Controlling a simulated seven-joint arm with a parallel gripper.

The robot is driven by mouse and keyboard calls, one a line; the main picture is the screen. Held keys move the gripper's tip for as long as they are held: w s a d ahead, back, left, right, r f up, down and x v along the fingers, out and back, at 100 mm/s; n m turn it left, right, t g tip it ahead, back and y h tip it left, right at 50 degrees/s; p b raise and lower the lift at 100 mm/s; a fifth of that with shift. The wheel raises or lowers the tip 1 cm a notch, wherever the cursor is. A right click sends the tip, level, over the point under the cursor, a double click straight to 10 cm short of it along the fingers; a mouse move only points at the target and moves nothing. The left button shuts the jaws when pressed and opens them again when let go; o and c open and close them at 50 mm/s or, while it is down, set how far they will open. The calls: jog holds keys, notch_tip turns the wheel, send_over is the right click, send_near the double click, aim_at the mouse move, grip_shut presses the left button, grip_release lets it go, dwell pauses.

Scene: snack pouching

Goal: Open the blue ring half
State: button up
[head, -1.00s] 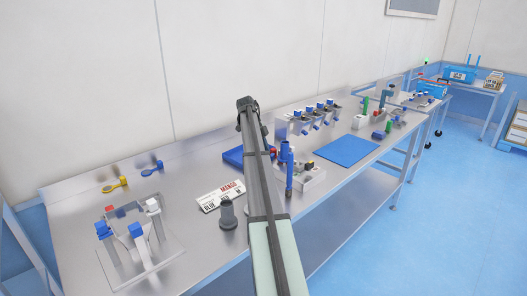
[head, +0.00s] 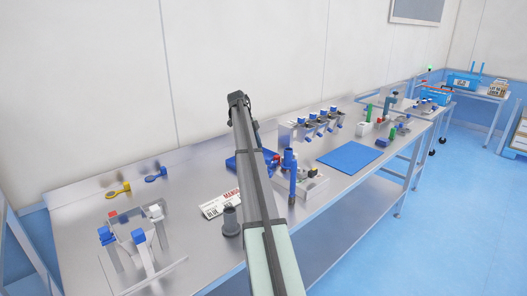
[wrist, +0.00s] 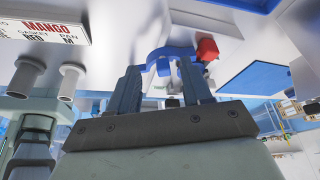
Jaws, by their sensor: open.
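In the wrist view a curved blue piece, which looks like the blue ring half (wrist: 172,54), lies just beyond and between my fingertips. A red block (wrist: 207,48) sits at its right end. My gripper (wrist: 160,66) is open, with its two dark fingers apart on either side of the near part of the blue piece. I cannot tell whether they touch it. In the head view my arm covers the gripper; a bit of blue with a red spot (head: 277,158) shows just right of the arm.
A label card reading MANGO (head: 221,203) and a dark grey post (head: 231,221) stand left of my arm. A blue upright cylinder (head: 291,170) is close on the right. A blue mat (head: 352,152) lies further right. A fixture with blue-topped posts (head: 135,238) stands front left.

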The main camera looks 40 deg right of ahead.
jog(key=w+a, duration=0.3)
jog(key=w, duration=0.4)
jog(key=shift+w+a, duration=0.2)
jog(key=shift+w, duration=0.1)
